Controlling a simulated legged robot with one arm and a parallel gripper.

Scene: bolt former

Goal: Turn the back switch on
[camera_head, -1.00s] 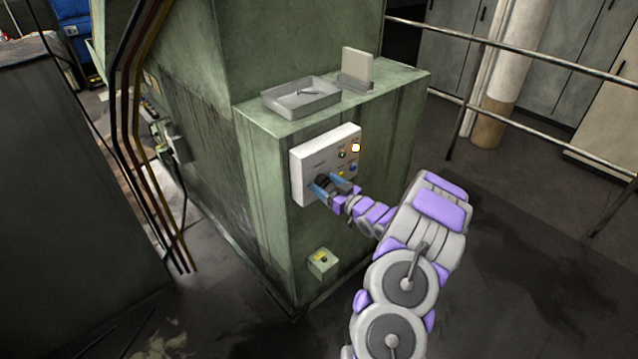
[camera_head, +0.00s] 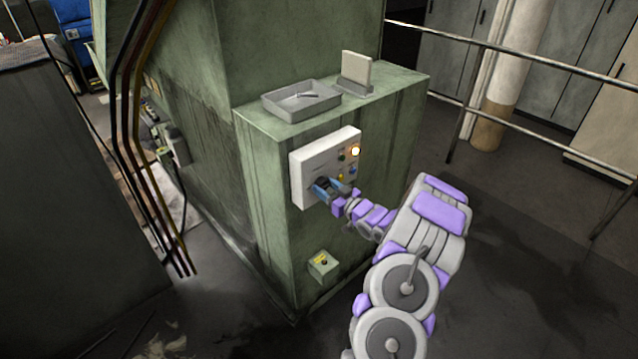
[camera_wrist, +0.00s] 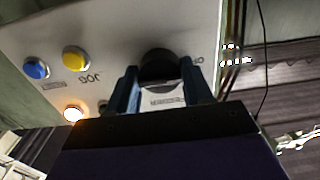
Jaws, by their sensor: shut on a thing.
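A black rotary switch knob (camera_wrist: 160,66) is on a pale control panel (camera_head: 308,160) on the front of the green machine. My gripper (camera_head: 326,188) is at the panel's lower left part. In the wrist view my gripper (camera_wrist: 161,88) has one blue finger on each side of the knob and is shut on it. In the head view the fingers largely hide the knob. The panel also carries a lit lamp (camera_head: 355,151), which also shows in the wrist view (camera_wrist: 73,112), a yellow button (camera_wrist: 76,59) and a blue button (camera_wrist: 36,69).
A grey tray (camera_head: 284,106) and an upright plate on a stand (camera_head: 357,72) are on the machine's ledge. A small box with a yellow label (camera_head: 323,263) is low on the machine's front. A metal railing (camera_head: 540,62) runs behind at the right. Floor right of the machine is clear.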

